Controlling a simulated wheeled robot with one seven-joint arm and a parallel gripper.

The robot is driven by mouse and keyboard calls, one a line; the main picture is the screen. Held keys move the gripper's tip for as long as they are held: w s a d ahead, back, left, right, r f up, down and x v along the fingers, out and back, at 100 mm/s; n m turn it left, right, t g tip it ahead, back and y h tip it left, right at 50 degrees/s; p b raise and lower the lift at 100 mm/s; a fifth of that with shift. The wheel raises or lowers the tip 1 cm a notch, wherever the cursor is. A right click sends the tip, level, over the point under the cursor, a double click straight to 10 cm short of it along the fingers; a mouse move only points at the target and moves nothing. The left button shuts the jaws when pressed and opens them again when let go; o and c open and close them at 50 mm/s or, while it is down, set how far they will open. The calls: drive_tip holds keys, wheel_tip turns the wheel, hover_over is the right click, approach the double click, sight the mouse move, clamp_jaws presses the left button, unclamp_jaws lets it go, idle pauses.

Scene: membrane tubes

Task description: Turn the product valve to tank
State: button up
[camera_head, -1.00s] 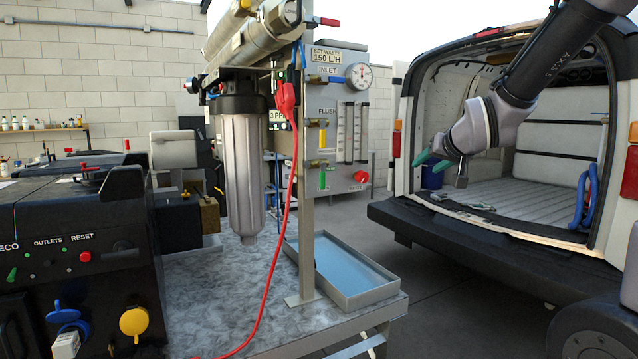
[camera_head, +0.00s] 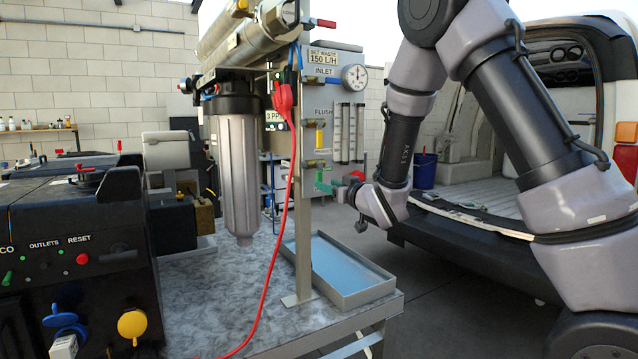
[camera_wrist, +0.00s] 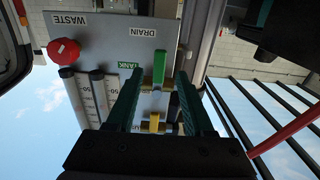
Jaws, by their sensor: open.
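The product valve has a green lever (camera_wrist: 159,68) on a brass body. In the wrist view the lever points toward the DRAIN label (camera_wrist: 142,33). The TANK label (camera_wrist: 129,66) lies to the side of the lever. My gripper (camera_wrist: 159,77) is open, with one green finger on each side of the lever. Whether a finger touches it cannot be told.
A yellow-handled valve (camera_wrist: 154,123) marked FLUSH in the head view sits close by. The red WASTE knob (camera_wrist: 63,52) and flow tubes (camera_head: 347,132) are beside it. A blue-lined tray (camera_head: 345,262) is below. A red cable (camera_head: 284,200) hangs left of the post.

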sight(320, 176)
drive_tip(key=x, duration=0.5)
drive_tip(key=shift+w+a, duration=0.15)
drive_tip(key=shift+w, duration=0.15)
clamp_jaws()
idle(1.1)
